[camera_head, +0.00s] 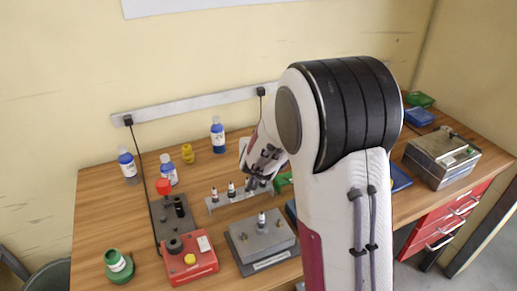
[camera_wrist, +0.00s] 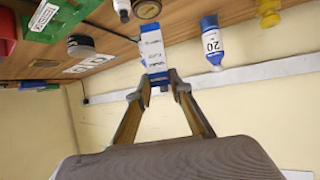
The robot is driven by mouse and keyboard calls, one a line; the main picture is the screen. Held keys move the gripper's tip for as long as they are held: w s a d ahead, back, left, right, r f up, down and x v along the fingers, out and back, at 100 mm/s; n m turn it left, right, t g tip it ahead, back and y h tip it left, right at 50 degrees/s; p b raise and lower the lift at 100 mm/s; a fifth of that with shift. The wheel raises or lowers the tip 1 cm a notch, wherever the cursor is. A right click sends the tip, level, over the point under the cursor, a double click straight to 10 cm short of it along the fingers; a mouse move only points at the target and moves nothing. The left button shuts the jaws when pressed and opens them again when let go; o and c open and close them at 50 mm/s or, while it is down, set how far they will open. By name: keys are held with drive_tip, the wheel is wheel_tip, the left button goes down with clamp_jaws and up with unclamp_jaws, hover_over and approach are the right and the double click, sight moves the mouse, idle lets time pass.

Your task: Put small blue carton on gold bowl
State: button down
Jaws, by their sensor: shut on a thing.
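The small blue carton (camera_wrist: 152,50), blue with a white printed face, sits between the fingertips of my gripper (camera_wrist: 160,82) in the wrist view. My gripper is shut on it. A round brownish-gold thing with a dark middle (camera_wrist: 147,9), seemingly the gold bowl, is at the top edge of the wrist view, beyond the carton and apart from it. In the head view my gripper (camera_head: 262,166) is over the back of the bench, partly behind my arm. The bowl cannot be made out there, and the carton is not clear.
A wall rail (camera_head: 190,105) runs behind. My arm hides the bench's middle right.

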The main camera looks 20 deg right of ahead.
drive_tip(key=shift+f, duration=1.25)
drive_tip(key=shift+f, duration=0.15)
drive_tip(key=c, duration=1.8)
unclamp_jaws()
drive_tip(key=shift+r, duration=0.2)
drive_tip(key=shift+v, duration=5.95)
drive_tip(key=shift+f, duration=0.1)
